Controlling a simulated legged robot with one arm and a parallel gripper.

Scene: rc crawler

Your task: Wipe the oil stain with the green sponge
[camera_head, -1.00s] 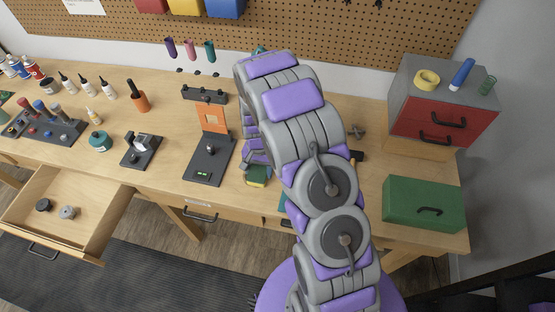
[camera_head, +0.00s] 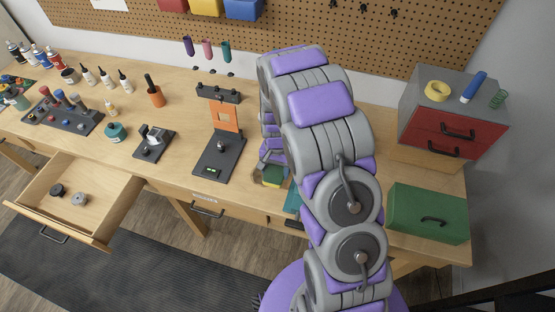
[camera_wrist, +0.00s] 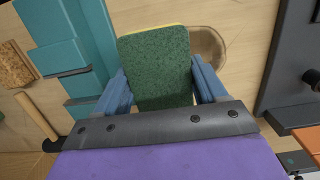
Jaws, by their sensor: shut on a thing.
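My gripper (camera_wrist: 166,92) is shut on the green sponge (camera_wrist: 156,65), its blue fingers on either side of it in the wrist view. The sponge has a dark green face and a thin yellow edge at its far side. In the head view the sponge (camera_head: 273,177) shows low at the end of my arm, near the bench's front edge. A brown ring-like stain (camera_wrist: 209,46) lies on the wood just right of the sponge in the wrist view. The sponge hides part of it. I cannot tell whether the sponge touches the wood.
A dark fixture with an orange plate (camera_head: 223,118) stands left of my gripper. A teal object (camera_wrist: 75,45) lies beside it in the wrist view. A green box (camera_head: 428,212) and a red drawer unit (camera_head: 445,131) stand at the right. An open drawer (camera_head: 75,195) juts out at the left.

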